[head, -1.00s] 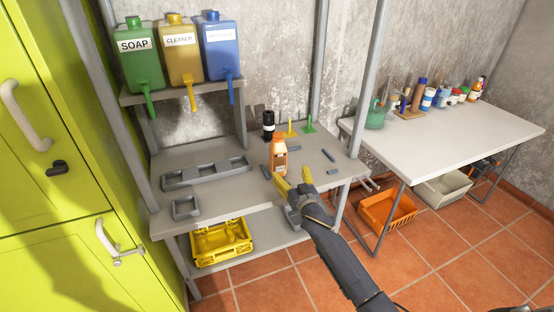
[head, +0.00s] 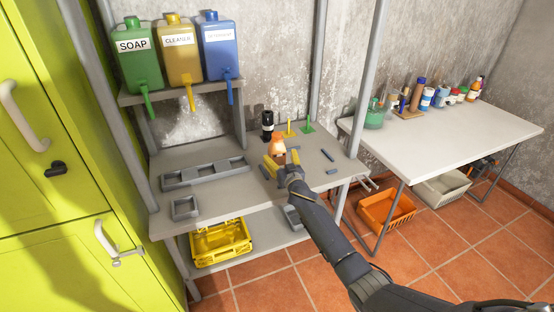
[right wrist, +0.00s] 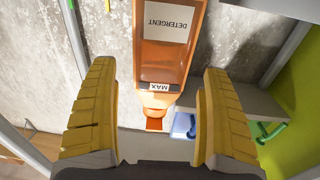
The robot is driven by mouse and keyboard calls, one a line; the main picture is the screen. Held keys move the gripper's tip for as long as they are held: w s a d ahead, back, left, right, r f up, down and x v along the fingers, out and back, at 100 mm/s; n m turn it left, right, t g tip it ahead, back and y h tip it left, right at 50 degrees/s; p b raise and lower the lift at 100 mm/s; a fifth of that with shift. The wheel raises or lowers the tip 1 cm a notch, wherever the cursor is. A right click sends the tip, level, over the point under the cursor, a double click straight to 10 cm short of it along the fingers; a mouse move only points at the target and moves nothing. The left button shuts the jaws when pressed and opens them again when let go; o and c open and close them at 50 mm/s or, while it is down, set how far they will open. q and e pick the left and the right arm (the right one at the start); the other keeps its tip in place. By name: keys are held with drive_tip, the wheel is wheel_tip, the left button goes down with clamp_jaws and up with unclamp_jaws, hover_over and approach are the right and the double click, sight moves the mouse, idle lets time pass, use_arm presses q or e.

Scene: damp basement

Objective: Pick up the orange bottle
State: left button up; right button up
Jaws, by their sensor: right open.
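The orange bottle (head: 278,145) stands upright on the grey workbench (head: 225,193). My right gripper (head: 281,166) is in front of it and hides its lower part in the head view. In the right wrist view the orange bottle (right wrist: 166,60) appears upside down with a white DETERGENT label and a MAX mark. There the yellow fingers of my right gripper (right wrist: 158,110) are open on either side of it, with a gap visible on each side. I cannot tell how deep it sits between them. My left gripper is not in view.
A black bottle (head: 267,125) stands just behind the orange bottle. Grey trays (head: 206,172) lie to the left, and small dark bars (head: 328,155) to the right. A metal post (head: 366,80) rises near the bench's right end. A yellow crate (head: 221,240) sits below.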

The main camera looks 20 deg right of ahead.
drive_tip(key=shift+w, duration=1.85)
drive_tip(key=c, duration=1.5)
drive_tip(key=shift+c, duration=0.6)
drive_tip(key=shift+r, duration=0.15)
